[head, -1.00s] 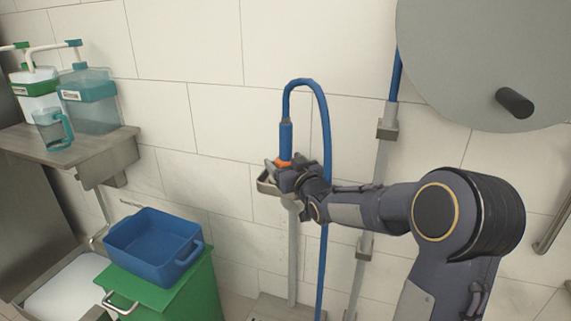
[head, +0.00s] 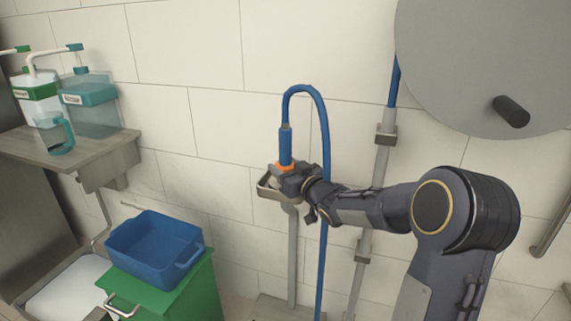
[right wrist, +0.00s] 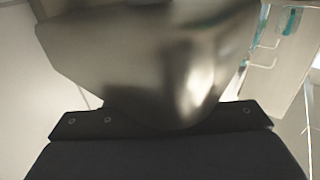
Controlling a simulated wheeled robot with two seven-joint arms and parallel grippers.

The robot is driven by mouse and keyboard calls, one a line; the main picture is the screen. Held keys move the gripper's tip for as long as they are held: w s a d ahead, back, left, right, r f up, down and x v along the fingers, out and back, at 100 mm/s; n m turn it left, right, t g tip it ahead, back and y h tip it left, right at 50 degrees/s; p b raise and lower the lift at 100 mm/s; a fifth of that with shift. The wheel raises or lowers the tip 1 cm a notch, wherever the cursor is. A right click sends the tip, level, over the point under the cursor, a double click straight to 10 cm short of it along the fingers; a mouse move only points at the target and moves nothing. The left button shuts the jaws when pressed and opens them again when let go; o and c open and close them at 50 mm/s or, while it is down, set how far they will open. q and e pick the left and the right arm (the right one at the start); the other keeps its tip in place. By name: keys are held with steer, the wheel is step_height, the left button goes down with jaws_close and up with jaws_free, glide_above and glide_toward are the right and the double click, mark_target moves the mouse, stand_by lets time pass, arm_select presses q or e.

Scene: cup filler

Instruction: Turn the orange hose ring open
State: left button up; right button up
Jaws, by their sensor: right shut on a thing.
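The orange hose ring (head: 285,166) shows as a thin band at the lower end of the blue hose's straight nozzle part (head: 286,146). Below it is a small metal holder (head: 266,189) on the wall. My right gripper (head: 288,178) is at the ring, just under the visible band, and is shut on it. Its fingers hide most of the ring. In the right wrist view a blurred shiny metal surface (right wrist: 185,60), apparently the holder, fills the middle, and the fingertips and ring are hidden. My left gripper is in no view.
The blue hose (head: 323,130) loops over and runs down the wall right of the gripper. A grey pipe (head: 378,165) and a large grey disc (head: 480,60) are further right. A blue tub (head: 150,235) sits on a green bin (head: 205,290) at lower left. Dispensers stand on a shelf (head: 55,148).

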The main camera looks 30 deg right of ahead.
steer(key=n+g+y+p, duration=0.1)
steer(key=n+y+p, duration=0.1)
steer(key=y+p, duration=0.1)
steer(key=n+g+y+p, duration=0.1)
steer(key=n+y+p, duration=0.1)
steer(key=y+p, duration=0.1)
steer(key=n+g+y+p, duration=0.1)
steer(key=n+y+p, duration=0.1)
steer(key=p, duration=0.3)
steer(key=shift+d+r+n+g+y, duration=0.1)
steer(key=shift+r+n+g+y, duration=0.2)
steer(key=shift+y, duration=0.6)
steer(key=shift+f+n+g+y+p, duration=0.2)
steer(key=shift+n+g+y+p, duration=0.55)
steer(key=shift+n+y, duration=0.2)
steer(key=shift+f+n+g+y+p, duration=0.1)
steer(key=shift+n+g+y+p, duration=0.3)
steer(key=shift+n+g+y, duration=0.65)
steer(key=shift+g, duration=0.5)
steer(key=o, duration=1)
